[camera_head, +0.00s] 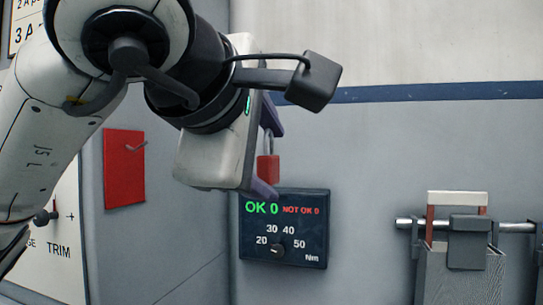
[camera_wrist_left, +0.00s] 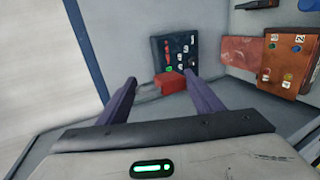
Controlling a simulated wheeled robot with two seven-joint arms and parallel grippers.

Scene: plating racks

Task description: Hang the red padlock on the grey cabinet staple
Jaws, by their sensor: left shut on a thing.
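The red padlock (camera_head: 268,169) is at the fingers of my left gripper (camera_head: 268,152), with its grey shackle pointing up. It also shows in the left wrist view as a red block (camera_wrist_left: 171,82) between the purple fingers (camera_wrist_left: 162,90). The left gripper is shut on the padlock and holds it in front of the wall, just above the dark torque panel in the head view. Its contact faces are partly hidden. I cannot clearly make out a grey cabinet staple in either view. My right gripper is not in view.
A dark torque panel (camera_head: 284,232) with a knob is on the wall. A red board (camera_head: 124,175) with a small hook is at left. A grey holder (camera_head: 461,280) and metal rail (camera_head: 516,227) stand at right. The wall between panel and holder is bare.

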